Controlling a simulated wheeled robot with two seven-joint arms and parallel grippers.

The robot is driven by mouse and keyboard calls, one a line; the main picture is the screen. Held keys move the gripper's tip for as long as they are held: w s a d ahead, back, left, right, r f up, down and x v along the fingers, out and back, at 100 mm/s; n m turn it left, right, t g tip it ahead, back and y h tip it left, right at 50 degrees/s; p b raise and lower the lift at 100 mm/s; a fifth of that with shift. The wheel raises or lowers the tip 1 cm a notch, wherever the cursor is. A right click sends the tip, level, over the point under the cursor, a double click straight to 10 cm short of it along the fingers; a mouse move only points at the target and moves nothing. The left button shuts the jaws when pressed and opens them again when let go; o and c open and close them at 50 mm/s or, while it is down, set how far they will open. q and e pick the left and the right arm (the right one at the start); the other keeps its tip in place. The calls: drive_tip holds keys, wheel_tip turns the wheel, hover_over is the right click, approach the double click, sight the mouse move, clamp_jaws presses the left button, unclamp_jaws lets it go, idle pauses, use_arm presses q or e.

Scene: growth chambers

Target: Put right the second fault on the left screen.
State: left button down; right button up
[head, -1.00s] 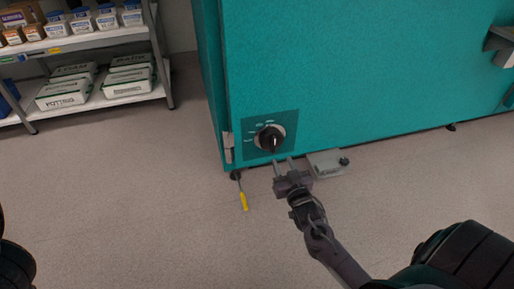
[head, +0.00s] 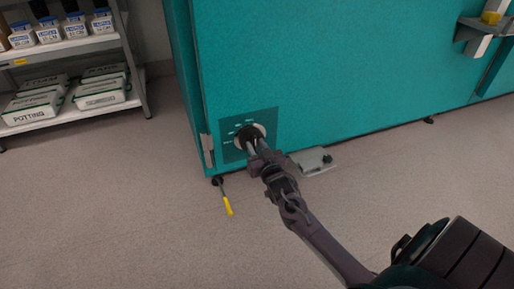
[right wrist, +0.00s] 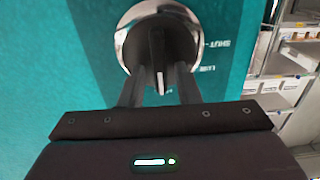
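A black rotary knob (head: 246,133) with a silver ring is on a darker panel (head: 266,117) low on the teal chamber (head: 300,70). My right gripper (head: 256,145) is at the knob. In the right wrist view, the knob's narrow grip bar (right wrist: 158,55) stands between the two fingers of the right gripper (right wrist: 158,80), with a gap showing on each side near the bar's lower end. Whether a fingertip touches the knob is unclear. The panel's printed labels are too small or turned to read fully. No screen shows. My left gripper is out of view.
A yellow-handled lever (head: 228,205) juts out by the chamber's front left foot. A grey pedal-like block (head: 314,161) lies at the chamber's base. A shelf rack (head: 140,70) with boxes and bottles stands at left.

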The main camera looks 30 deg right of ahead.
clamp_jaws()
